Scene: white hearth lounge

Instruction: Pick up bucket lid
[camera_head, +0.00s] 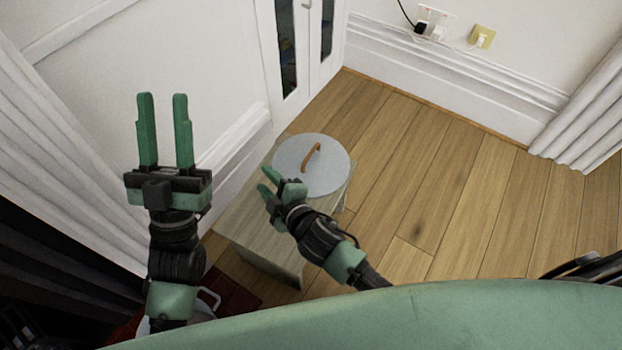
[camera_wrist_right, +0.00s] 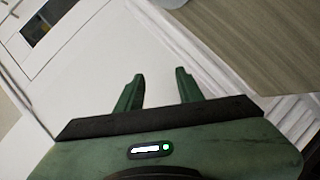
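The bucket lid (camera_head: 290,154) is a round light-grey disc with a brown arched handle (camera_head: 311,158). It lies on a small wooden table near the white wall. My right gripper (camera_head: 267,181) is at the lower left of the lid in the head view, pointing left, with its fingers apart and nothing between them. In the right wrist view the gripper (camera_wrist_right: 158,80) is also open and empty. My left gripper (camera_head: 162,97) is open and empty, further left, with its fingers pointing up in the picture.
The wooden table (camera_head: 244,222) also shows in the right wrist view (camera_wrist_right: 255,45). A white cabinet with glass panes (camera_head: 287,50) stands behind it. A pale container with a handle (camera_head: 210,297) is partly hidden by my left arm. Wooden floor (camera_head: 430,170) is clear at right.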

